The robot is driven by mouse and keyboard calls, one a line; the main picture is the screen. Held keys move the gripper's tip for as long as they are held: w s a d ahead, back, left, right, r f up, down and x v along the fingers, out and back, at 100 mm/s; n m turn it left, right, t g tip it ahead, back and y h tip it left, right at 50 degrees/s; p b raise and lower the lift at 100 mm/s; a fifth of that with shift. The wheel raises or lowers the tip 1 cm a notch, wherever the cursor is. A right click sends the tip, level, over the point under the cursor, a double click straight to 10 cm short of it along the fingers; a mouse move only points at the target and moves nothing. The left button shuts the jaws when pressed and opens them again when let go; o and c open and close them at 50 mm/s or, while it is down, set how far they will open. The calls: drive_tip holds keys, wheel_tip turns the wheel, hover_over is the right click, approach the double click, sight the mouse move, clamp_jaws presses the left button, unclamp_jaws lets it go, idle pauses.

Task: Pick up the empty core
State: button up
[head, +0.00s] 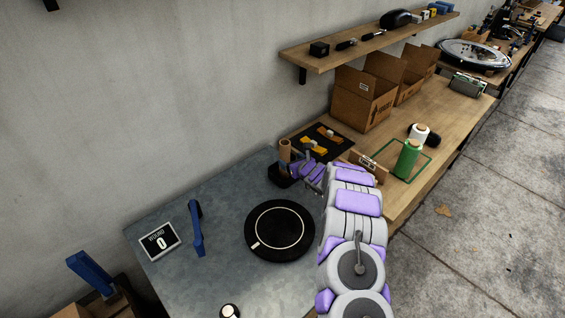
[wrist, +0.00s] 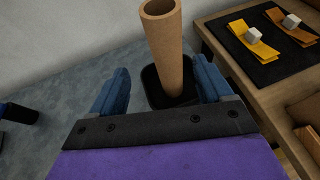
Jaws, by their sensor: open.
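The empty core is a brown cardboard tube (wrist: 165,50). It stands upright in a black square holder (wrist: 152,88) on the grey tabletop. In the head view the core (head: 285,150) shows at the table's far right corner, by the wooden bench. My gripper (wrist: 160,92) is open, with one blue finger on each side of the core's lower part. I cannot tell whether either finger touches it. In the head view my gripper (head: 299,168) is small and partly hidden by my arm.
A black round plate (head: 299,229), a blue-handled tool (head: 197,228) and a small sign (head: 160,241) are on the grey table (head: 180,280). On the wooden bench are a black mat (head: 338,137) with yellow pieces, cardboard boxes (head: 362,103) and a green spool (head: 407,160).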

sight(287, 156)
drive_tip(key=w, duration=0.1)
drive_tip(key=w+f, duration=0.1)
drive_tip(key=w, duration=0.1)
drive_tip(key=shift+f, duration=0.25)
drive_tip(key=shift+w+a, duration=0.1)
drive_tip(key=shift+w, duration=0.15)
drive_tip(key=shift+w+a, duration=0.2)
drive_tip(key=shift+a, duration=0.25)
drive_tip(key=shift+w+a+f+b, duration=0.45)
drive_tip(key=shift+w+a, duration=0.05)
drive_tip(key=shift+a, duration=0.05)
drive_tip(key=shift+w+a+f, duration=0.15)
drive_tip(key=shift+w+f, duration=0.05)
drive_tip(key=shift+w, duration=0.1)
drive_tip(key=shift+w+a+f+b, duration=0.1)
drive_tip(key=shift+w+f+b, duration=0.15)
drive_tip(key=shift+w, duration=0.25)
drive_tip(key=shift+w+a+f+b, duration=0.1)
drive_tip(key=shift+w+b, duration=0.15)
drive_tip(key=shift+w, duration=0.25)
drive_tip(key=shift+w+a, duration=0.15)
drive_tip(key=shift+w, duration=0.05)
drive_tip(key=shift+a, duration=0.25)
